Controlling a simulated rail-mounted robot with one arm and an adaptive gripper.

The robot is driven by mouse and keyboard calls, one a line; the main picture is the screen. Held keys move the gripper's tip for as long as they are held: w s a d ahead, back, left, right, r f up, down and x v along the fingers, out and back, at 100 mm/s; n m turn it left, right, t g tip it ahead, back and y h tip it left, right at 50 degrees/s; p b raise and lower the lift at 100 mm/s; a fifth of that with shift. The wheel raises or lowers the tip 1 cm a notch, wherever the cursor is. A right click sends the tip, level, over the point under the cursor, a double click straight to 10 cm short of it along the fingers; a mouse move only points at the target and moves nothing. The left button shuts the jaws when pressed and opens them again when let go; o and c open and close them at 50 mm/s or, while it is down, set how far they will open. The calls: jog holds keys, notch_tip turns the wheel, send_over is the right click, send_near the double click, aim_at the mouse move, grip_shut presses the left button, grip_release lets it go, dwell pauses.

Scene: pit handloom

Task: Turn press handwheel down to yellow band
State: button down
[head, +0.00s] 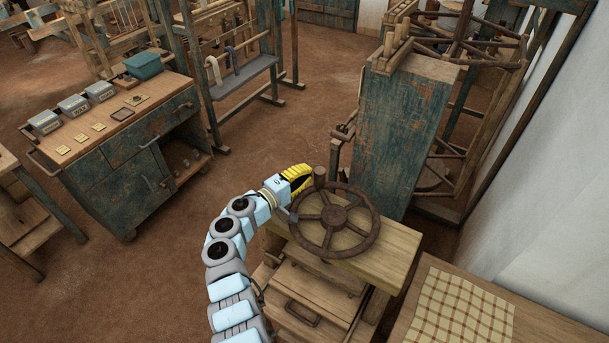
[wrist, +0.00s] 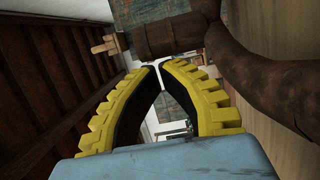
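The press handwheel (head: 334,243) is a brown, rust-coloured spoked wheel, lying nearly flat above a wooden press top. An upright knob (head: 320,178) stands on its far rim. My gripper (head: 307,173) has yellow ribbed fingers and is beside the knob, on its left. In the wrist view, my gripper (wrist: 159,66) has its fingertips almost together with nothing visible between them. The knob (wrist: 166,38) is just beyond the tips, and the wheel rim (wrist: 240,75) curves along the right. I cannot tell whether the tips touch the knob. I see no yellow band on the press.
The press's wooden top (head: 393,250) has drawers below it. A tall weathered blue-green panel (head: 395,130) stands close behind the wheel. A table with a checked cloth (head: 460,308) is at the lower right. Open floor lies left, before a workbench (head: 155,125).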

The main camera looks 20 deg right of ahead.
jog(key=shift+w+d+f+m+g+h+b, duration=0.15)
jog(key=shift+d+m+g+b, duration=0.25)
jog(key=shift+b, duration=0.85)
jog(key=shift+d+m+g+h+b, duration=0.25)
jog(key=shift+g+b, duration=0.3)
jog(key=shift+b, duration=0.75)
jog(key=shift+w+d+f+m+g+h+b, duration=0.1)
jog(key=shift+d+m+g+b, duration=0.3)
jog(key=shift+b, duration=0.85)
jog(key=shift+d+f+g+b, duration=0.2)
jog(key=shift+g+b, duration=0.15)
jog(key=shift+b, duration=0.6)
jog(key=shift+d+r+m+b, duration=0.1)
jog(key=shift+m+b, duration=0.15)
jog(key=shift+b, duration=0.2)
